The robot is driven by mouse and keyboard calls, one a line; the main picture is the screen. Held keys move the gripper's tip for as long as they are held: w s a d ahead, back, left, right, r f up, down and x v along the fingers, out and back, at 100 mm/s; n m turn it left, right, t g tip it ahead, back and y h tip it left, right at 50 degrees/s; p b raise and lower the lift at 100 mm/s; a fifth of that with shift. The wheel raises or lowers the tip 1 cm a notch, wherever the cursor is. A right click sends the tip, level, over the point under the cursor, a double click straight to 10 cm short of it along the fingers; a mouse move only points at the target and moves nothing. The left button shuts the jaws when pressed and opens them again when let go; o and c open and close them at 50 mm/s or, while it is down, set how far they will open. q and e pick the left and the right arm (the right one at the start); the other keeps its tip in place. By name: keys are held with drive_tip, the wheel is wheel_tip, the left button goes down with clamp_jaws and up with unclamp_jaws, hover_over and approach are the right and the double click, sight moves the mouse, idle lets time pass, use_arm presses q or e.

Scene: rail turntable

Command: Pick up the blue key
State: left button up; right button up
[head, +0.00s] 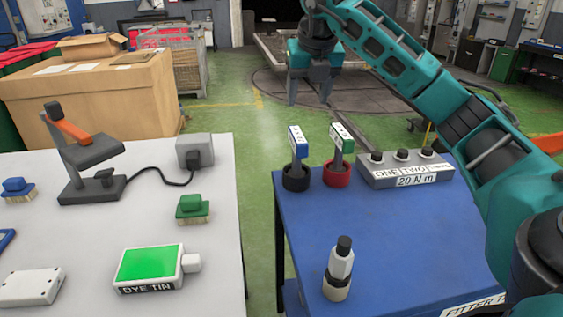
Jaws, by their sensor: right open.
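The blue key (297,142) has a blue and white head and stands upright in a black round holder (296,183) at the back left of the blue table (400,240). A similar green key (342,140) stands beside it on the right, in a red round holder (337,180). My right gripper (309,98) reaches in from the right and points down, open and empty. In the picture it appears above the blue key and apart from it. My left gripper is not in view.
A grey box with several black knobs (405,167), labelled 20 N·m, is right of the keys. A white bottle (339,268) stands near the front. A white table (215,230) with brushes, a grey stand and a dye tin (148,266) is left, across a gap.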

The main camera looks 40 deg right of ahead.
sight(298, 135)
drive_tip(key=b+x, duration=0.1)
drive_tip(key=x, duration=0.7)
drive_tip(key=shift+a+f, duration=0.1)
drive_tip(key=shift+f, duration=0.05)
drive_tip(key=shift+b+x, duration=0.4)
drive_tip(key=shift+x, duration=2.4)
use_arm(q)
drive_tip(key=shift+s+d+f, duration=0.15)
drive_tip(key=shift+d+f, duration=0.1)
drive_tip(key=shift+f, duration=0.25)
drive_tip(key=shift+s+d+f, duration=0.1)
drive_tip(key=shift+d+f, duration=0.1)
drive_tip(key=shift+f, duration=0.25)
use_arm(e)
drive_tip(key=shift+w+a, duration=0.1)
drive_tip(key=shift+a, duration=0.05)
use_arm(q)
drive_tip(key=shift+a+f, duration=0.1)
use_arm(e)
clamp_jaws()
